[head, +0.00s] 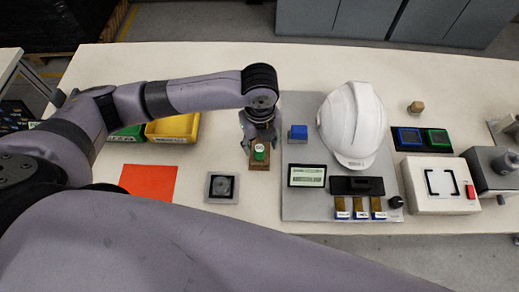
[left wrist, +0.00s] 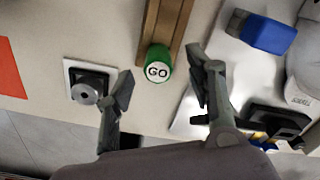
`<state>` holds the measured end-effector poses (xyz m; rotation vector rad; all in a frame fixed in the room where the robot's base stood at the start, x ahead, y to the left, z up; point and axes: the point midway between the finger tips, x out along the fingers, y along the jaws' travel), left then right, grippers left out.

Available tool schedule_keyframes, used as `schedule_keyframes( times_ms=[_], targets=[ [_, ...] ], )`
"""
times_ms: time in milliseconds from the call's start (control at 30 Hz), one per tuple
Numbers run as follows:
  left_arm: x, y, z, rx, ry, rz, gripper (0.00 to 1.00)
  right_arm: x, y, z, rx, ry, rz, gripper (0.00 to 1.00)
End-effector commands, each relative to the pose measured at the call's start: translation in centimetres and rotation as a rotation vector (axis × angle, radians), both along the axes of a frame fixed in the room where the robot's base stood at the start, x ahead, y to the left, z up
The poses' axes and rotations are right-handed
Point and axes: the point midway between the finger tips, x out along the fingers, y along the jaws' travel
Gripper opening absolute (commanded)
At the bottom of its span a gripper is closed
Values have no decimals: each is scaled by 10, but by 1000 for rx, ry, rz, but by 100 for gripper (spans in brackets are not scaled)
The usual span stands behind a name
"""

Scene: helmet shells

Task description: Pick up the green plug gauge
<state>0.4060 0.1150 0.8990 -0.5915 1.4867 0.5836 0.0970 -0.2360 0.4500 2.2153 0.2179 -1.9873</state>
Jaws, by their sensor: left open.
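The green plug gauge (left wrist: 158,62) has a white end marked "GO" and sits on a brown wooden block (left wrist: 172,18). In the head view the green gauge (head: 260,154) is on the same block (head: 257,164), left of the grey board. My left gripper (head: 262,138) is over the block, pointing down. In the left wrist view the left gripper (left wrist: 163,92) is open and empty, with the gauge showing between and beyond its fingertips, apart from both. My right gripper is not in view.
Close by are a grey square fixture (head: 222,188), an orange sheet (head: 148,181) and a yellow bin (head: 173,128). The grey board (head: 300,207) on the right carries a blue block (head: 298,132) and a white helmet shell (head: 352,125). The table (head: 225,60) is clear behind the arm.

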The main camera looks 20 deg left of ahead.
Motion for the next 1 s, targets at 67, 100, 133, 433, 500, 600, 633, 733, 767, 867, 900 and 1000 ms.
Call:
schedule_keyframes(
  times_ms=[67, 100, 133, 433, 500, 600, 633, 733, 767, 867, 900, 1000],
  targets=[
    [-3, 1, -11, 3, 7, 1, 50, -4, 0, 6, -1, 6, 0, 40],
    [-3, 2, -18, 4, 6, 2, 50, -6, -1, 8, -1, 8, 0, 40],
    [-4, 2, -22, 2, 6, 1, 50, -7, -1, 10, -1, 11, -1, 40],
    [-2, 1, -44, 1, 1, -1, 50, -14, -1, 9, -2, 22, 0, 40],
    [-2, 1, -44, 1, 1, -1, 50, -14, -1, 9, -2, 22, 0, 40],
    [-2, 1, -44, 1, 1, -1, 46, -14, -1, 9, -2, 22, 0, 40],
    [-2, 1, -44, 1, 1, 0, 44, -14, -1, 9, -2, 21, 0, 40],
    [-2, 1, -44, 1, 1, 0, 38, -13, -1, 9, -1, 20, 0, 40],
    [-2, 1, -44, 1, 1, 0, 36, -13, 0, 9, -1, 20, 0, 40],
    [-2, 1, -44, 1, 1, 0, 29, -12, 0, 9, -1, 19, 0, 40],
    [-2, 1, -44, 1, 1, 0, 26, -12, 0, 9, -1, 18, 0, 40],
    [-2, 1, -43, 1, 1, 0, 20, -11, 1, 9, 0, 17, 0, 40]
  ],
)
